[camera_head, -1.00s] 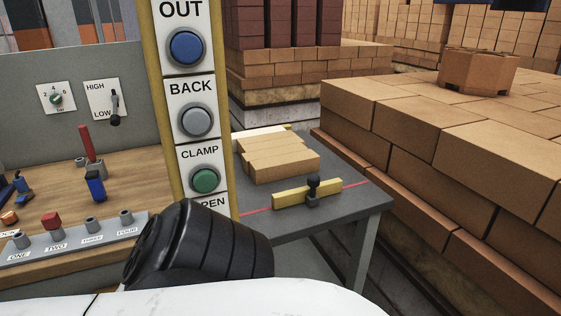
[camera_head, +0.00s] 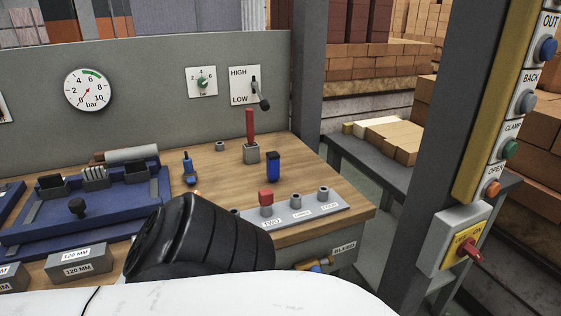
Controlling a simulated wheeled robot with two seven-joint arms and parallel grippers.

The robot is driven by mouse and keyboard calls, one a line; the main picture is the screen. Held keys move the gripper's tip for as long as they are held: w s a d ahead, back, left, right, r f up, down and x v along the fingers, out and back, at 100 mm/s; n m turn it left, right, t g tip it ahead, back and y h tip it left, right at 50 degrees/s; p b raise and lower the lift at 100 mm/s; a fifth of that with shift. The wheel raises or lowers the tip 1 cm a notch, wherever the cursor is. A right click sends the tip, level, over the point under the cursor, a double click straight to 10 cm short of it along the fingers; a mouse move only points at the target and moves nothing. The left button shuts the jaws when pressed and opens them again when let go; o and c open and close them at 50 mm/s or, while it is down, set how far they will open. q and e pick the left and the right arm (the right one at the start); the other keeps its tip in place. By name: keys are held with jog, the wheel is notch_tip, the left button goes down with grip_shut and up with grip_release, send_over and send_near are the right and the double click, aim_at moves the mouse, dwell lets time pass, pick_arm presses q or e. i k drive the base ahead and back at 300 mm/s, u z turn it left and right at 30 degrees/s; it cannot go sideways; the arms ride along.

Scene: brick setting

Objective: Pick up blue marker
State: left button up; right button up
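A short upright blue piece with a dark top (camera_head: 273,167) stands on the wooden bench, right of centre; it may be the blue marker, but I cannot tell for sure. Neither of my grippers shows in the head view. A black ribbed link and a white part of my own body fill the bottom and hide part of the bench front.
A grey labelled strip (camera_head: 316,213) with sockets and a red cap (camera_head: 266,197) lies at the bench front. A red rod (camera_head: 250,127) stands in a grey holder (camera_head: 251,154) behind. A blue fixture (camera_head: 90,205) is left. A grey post (camera_head: 405,200) with buttons stands right.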

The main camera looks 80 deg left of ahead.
aim_at(272, 160)
jog(key=u, duration=0.05)
jog(key=k, duration=0.15)
jog(key=u, duration=1.25)
